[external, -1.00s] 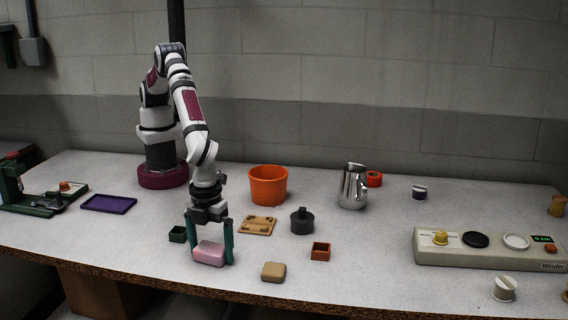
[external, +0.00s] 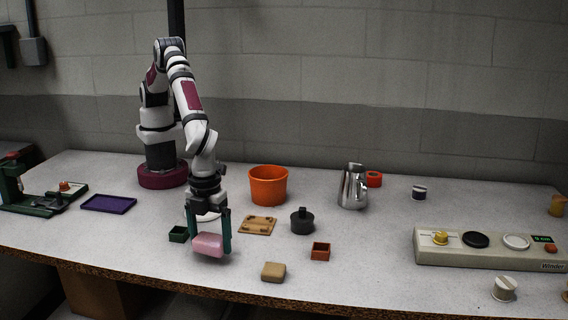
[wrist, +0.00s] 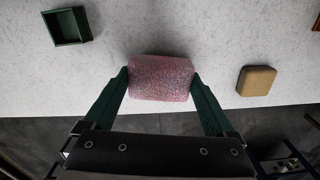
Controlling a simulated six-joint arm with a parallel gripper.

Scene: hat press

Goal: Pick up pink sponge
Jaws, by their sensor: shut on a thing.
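The pink sponge (external: 208,244) is a rounded block near the front of the table, below my arm. My gripper (external: 210,238) points down with its green fingers shut on the sponge's two sides. The sponge hangs a little above the table top. In the wrist view the sponge (wrist: 161,78) sits between the two fingertips, and my gripper (wrist: 160,82) touches it left and right.
A small green box (external: 178,234) stands close to the left, and a tan sponge (external: 273,272) lies to the right. A wooden board (external: 258,225), a dark weight (external: 302,220), a red-brown box (external: 320,251) and an orange bucket (external: 268,185) stand nearby. The front edge is close.

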